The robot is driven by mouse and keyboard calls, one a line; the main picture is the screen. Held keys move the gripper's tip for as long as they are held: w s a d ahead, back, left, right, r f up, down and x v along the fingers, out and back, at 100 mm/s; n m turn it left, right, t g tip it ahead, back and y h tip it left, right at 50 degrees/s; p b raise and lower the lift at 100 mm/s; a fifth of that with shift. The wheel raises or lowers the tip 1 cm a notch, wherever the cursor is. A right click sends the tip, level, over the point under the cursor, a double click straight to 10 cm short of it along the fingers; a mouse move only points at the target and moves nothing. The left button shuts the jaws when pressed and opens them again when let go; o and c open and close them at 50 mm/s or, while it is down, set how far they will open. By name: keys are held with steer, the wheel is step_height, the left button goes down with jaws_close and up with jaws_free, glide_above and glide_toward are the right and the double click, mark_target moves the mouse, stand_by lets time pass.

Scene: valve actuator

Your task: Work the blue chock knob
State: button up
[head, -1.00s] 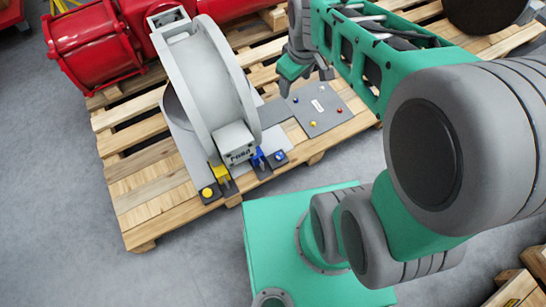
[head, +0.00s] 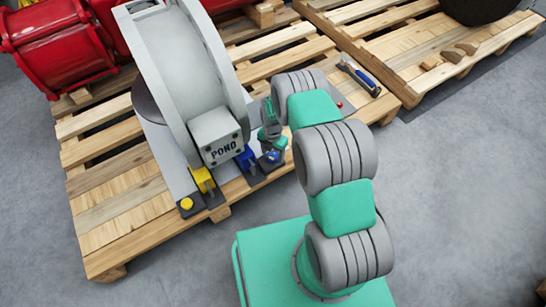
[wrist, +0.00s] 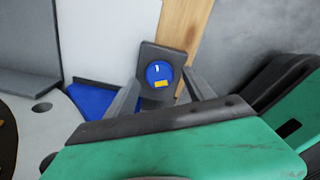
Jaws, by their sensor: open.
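The blue chock knob (wrist: 159,73) is a round blue disc with a white mark and a small yellow label, on a dark grey plate (wrist: 163,52). In the head view the knob (head: 272,156) sits just right of the blue chock (head: 246,159), partly covered by my gripper. My gripper (wrist: 160,82) is open, with one finger on each side of the knob. Whether the fingers touch it I cannot tell. In the head view my gripper (head: 271,148) is over the knob. Part of the blue chock (wrist: 92,100) shows left in the wrist view.
A big grey valve body (head: 180,75) with a "PONO" block (head: 218,140) stands on the pallet to the left. A yellow chock (head: 203,180) and yellow knob (head: 186,204) are beside it. A blue-handled tool (head: 360,75) lies at the right. Floor in front is clear.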

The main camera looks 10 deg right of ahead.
steer(key=shift+f, duration=0.7)
steer(key=shift+c, duration=0.4)
steer(key=c, duration=1.2)
steer(key=shift+d, duration=0.1)
jaws_close()
